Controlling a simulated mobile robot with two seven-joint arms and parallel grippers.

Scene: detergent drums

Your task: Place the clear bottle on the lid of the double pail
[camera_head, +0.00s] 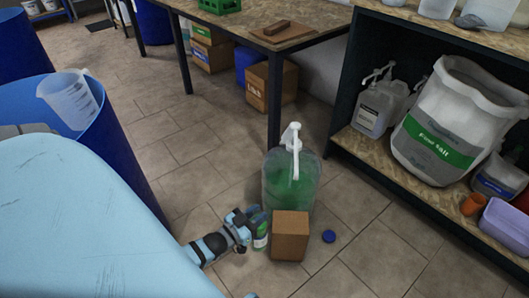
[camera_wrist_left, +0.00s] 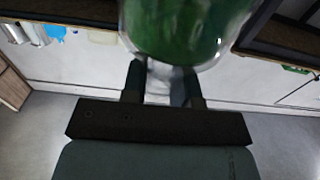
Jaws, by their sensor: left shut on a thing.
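My left gripper (camera_head: 252,218) reaches in low from the left. It is shut on a small clear bottle (camera_head: 261,236) with green inside and a pale label, gripping it near the top. I cannot tell which thing is the double pail. My right gripper is not in view.
A dark shelf unit (camera_head: 347,141) with a white tub (camera_head: 455,115) stands at right. A table (camera_head: 262,18) is behind. A blue drum (camera_head: 115,130) and measuring jug (camera_head: 70,98) are at left.

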